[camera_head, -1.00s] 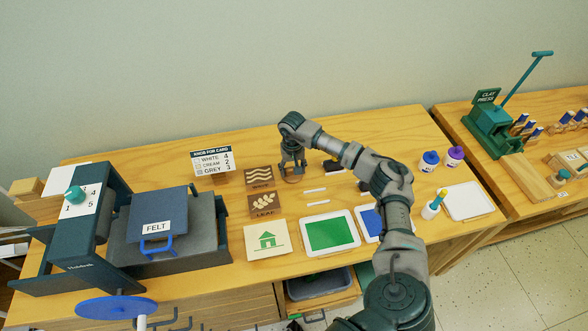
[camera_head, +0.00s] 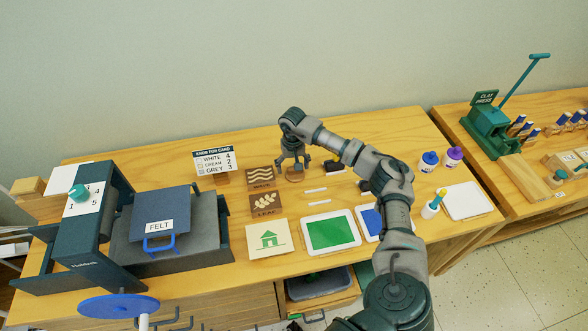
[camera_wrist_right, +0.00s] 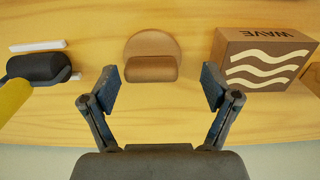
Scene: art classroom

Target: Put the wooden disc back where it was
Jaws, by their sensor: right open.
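The wooden disc (camera_wrist_right: 152,45) lies on the table in the right wrist view, with a rounded wooden grip (camera_wrist_right: 151,69) on its near side. It also shows small under my right gripper in the head view (camera_head: 295,177), partly hidden. My right gripper (camera_wrist_right: 160,88) is open and empty, its fingers spread to either side of the disc's near side and apart from it. In the head view the right gripper (camera_head: 292,166) hangs just above the disc. My left gripper is in neither view.
The WAVE block (camera_wrist_right: 262,58) stands close to the right finger in the wrist view; a dark roller (camera_wrist_right: 40,68) lies to the left. A LEAF block (camera_head: 266,205), green tray (camera_head: 331,233) and a press (camera_head: 160,215) share the table (camera_head: 110,167).

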